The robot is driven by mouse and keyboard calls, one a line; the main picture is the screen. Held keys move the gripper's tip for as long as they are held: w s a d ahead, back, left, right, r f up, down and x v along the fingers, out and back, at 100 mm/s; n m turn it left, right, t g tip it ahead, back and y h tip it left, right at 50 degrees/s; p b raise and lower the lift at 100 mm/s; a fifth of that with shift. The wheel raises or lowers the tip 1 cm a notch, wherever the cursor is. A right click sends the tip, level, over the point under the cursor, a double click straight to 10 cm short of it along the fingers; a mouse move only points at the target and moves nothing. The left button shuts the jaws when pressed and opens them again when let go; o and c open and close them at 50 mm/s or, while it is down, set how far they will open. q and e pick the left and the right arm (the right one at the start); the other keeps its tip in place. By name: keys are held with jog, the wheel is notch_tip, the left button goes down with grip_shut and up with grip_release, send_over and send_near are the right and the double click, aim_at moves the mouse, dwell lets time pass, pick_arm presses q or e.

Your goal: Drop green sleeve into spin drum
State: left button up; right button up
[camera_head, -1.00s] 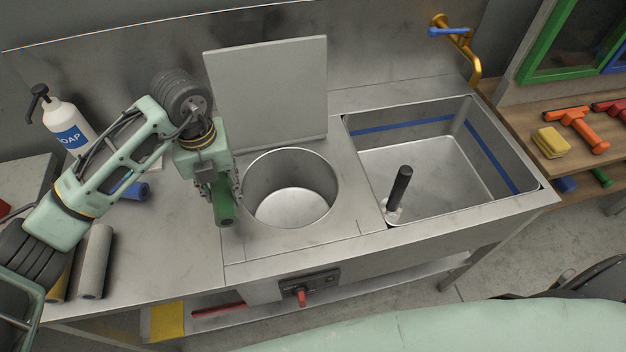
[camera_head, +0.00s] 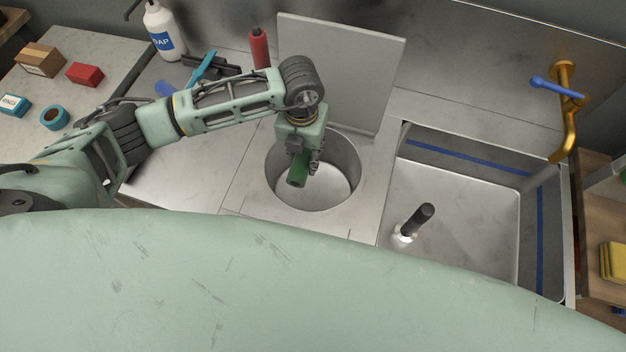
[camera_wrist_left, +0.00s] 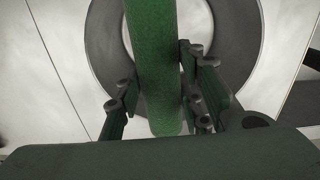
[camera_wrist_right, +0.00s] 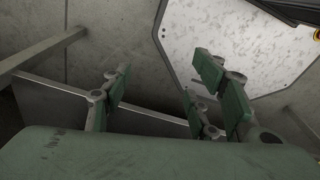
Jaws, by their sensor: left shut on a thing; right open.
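The green sleeve (camera_head: 298,170) is a fuzzy green roller cover, held by my left gripper (camera_head: 303,160). It hangs tilted over the round opening of the spin drum (camera_head: 340,185), a steel well in the counter with its flat lid raised behind. In the left wrist view the sleeve (camera_wrist_left: 155,60) runs between the fingers (camera_wrist_left: 160,105), with the drum's dark ring (camera_wrist_left: 235,45) beyond it. Whether the sleeve's lower end is below the rim I cannot tell. My right gripper (camera_wrist_right: 165,105) is open and empty, low beside grey panels and floor.
The raised lid (camera_head: 340,70) stands close behind my left wrist. A soap bottle (camera_head: 162,35) and a red bottle (camera_head: 259,50) stand at the back left.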

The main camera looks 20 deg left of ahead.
pick_arm(q)
jog(key=f+b, duration=0.2)
jog(key=f, duration=0.1)
jog(key=shift+w+d+f, duration=0.1)
jog(key=shift+d+f, duration=0.1)
jog(key=shift+f, duration=0.3)
pick_arm(e)
jog(key=d+f, duration=0.1)
jog(key=f, duration=0.1)
jog(key=shift+w+d+f, duration=0.35)
jog(key=shift+w+d, duration=0.05)
pick_arm(q)
jog(key=o, duration=1.3)
jog(key=shift+r, duration=0.1)
jog(key=shift+c, duration=0.2)
notch_tip(320, 180, up, 12)
pick_arm(e)
jog(key=shift+a, duration=0.3)
